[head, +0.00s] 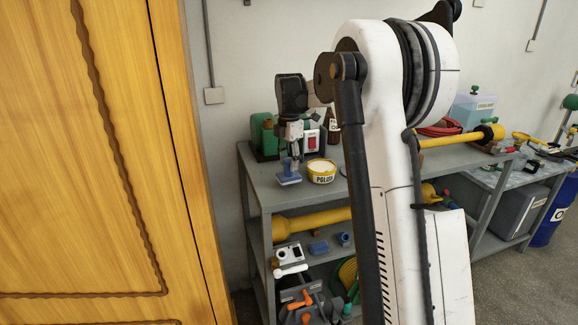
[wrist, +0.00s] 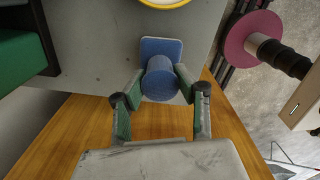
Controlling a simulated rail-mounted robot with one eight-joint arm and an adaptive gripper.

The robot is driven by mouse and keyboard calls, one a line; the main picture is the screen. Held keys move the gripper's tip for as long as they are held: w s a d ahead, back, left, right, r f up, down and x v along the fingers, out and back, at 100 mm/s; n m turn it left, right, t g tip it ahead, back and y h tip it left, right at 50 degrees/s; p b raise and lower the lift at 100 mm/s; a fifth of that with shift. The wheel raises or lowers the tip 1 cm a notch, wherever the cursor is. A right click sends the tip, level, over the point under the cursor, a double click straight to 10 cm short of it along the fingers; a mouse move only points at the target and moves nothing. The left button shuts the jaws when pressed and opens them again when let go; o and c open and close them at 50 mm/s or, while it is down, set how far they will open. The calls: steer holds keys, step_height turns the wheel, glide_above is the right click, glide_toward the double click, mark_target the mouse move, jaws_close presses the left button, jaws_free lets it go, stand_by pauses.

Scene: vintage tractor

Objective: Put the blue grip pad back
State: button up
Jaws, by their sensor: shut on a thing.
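The blue grip pad (head: 288,179) is at the left end of the grey bench top, low over or on it; I cannot tell if it touches. In the wrist view the pad (wrist: 161,46) shows a flat blue plate with a round blue knob toward me. My gripper (head: 292,156) points down. In the wrist view my gripper (wrist: 160,82) has its two fingers on either side of the knob, shut on it. The pad's underside is hidden.
A yellow polish tin (head: 321,172) stands close right of the pad. A green machine (head: 263,134) stands behind left. My white arm hides the bench's middle. A lower shelf (head: 325,256) holds small parts, including blue ones. A wooden door (head: 90,160) fills the left.

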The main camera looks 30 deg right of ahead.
mark_target(289, 161)
steer(key=shift+f, duration=0.85)
steer(key=shift+f, duration=0.2)
steer(key=o, duration=1)
step_height(289, 161, up, 14)
steer(key=shift+s+a+b, duration=0.2)
steer(key=shift+s+b, duration=0.1)
steer(key=shift+b, duration=0.15)
